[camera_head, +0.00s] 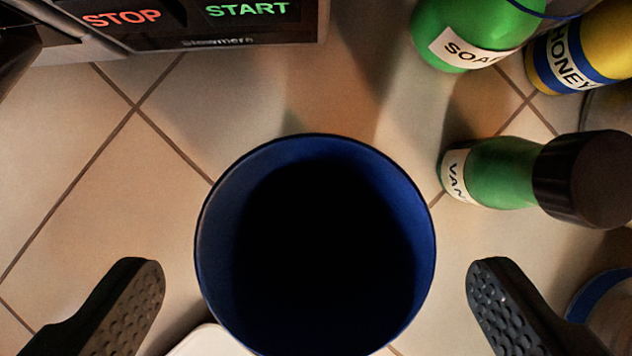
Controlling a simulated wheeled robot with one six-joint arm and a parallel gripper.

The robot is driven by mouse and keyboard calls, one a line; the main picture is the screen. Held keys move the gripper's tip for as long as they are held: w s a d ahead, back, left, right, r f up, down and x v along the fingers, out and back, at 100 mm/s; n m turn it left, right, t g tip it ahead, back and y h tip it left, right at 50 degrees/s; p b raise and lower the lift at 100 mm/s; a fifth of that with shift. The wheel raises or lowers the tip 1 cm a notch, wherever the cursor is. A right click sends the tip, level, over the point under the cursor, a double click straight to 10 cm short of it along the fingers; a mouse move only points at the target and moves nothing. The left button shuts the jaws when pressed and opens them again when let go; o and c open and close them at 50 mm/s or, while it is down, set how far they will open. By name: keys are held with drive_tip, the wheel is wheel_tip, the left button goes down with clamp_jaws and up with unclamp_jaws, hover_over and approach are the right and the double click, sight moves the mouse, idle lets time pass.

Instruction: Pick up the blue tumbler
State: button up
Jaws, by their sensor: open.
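The blue tumbler (216,250) stands in the lower middle of the camera view, seen from above into its dark inside. Its lower edge is cut off by the picture's bottom. My gripper (317,285) is open, with one dark, dimpled finger on the left of the tumbler and one on the right. There is a visible gap between each finger and the tumbler's rim. Neither finger appears to touch it.
A green soap bottle (470,30), a yellow honey container (585,50) and a green bottle with a black cap (505,172) stand at the upper right. A machine with STOP and START buttons (200,25) is at the upper left. Bare tiled counter (60,180) lies at left.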

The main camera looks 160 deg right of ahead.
hover_over(316, 207)
drive_tip(key=shift+w+f, duration=0.1)
drive_tip(key=shift+f, duration=2.4)
drive_tip(key=c, duration=1.1)
drive_tip(key=shift+o, duration=0.2)
drive_tip(key=shift+r, duration=0.1)
